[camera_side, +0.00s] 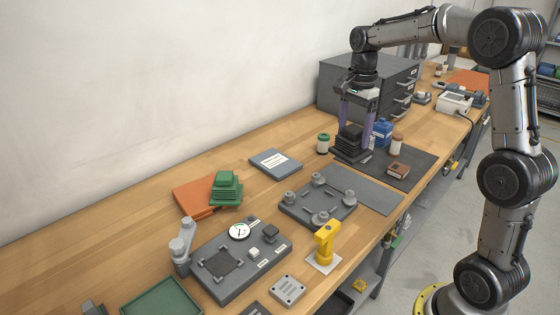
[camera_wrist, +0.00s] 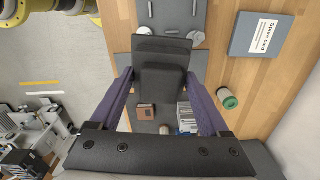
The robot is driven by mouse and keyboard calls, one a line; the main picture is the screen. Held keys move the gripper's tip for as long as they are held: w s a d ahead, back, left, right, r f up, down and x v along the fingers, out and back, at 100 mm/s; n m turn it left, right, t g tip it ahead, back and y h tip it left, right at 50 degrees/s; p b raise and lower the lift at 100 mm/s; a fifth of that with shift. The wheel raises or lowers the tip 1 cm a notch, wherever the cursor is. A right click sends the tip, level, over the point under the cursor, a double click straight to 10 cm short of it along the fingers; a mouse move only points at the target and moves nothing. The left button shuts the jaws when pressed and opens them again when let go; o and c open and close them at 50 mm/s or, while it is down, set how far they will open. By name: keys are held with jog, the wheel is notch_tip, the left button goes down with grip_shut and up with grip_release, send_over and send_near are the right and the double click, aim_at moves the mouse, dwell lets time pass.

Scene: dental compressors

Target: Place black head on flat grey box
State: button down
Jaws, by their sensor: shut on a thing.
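The black head (camera_side: 349,141), a dark stepped block with a wider base, is at the dark mat by the drawer cabinet. My gripper (camera_side: 355,133) points down with its two purple fingers on either side of the head and is shut on it. In the wrist view, the head (camera_wrist: 162,82) is between the fingers. I cannot tell whether its base touches the mat. A flat grey box (camera_side: 275,161) with a white label lies on the bench to the left of the head; it also shows at the upper right of the wrist view (camera_wrist: 261,36). Its top is clear.
A green-lidded jar (camera_side: 323,143) stands between the head and the flat box. A blue container (camera_side: 382,132) and a brown block (camera_side: 398,169) are right of the gripper. A grey plate with posts (camera_side: 318,203) lies nearer. The drawer cabinet (camera_side: 350,85) stands close behind.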

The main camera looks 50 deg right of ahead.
jog(key=w+a+n, duration=0.2)
jog(key=w+a, duration=0.4)
jog(key=w, duration=0.1)
send_over(282, 172)
notch_tip(282, 172, down, 11)
jog(key=shift+a+f, duration=0.1)
jog(key=shift+f, duration=1.3)
jog(key=shift+f, duration=0.15)
grip_release()
jog(key=shift+s+f, duration=0.1)
jog(key=shift+f, duration=0.05)
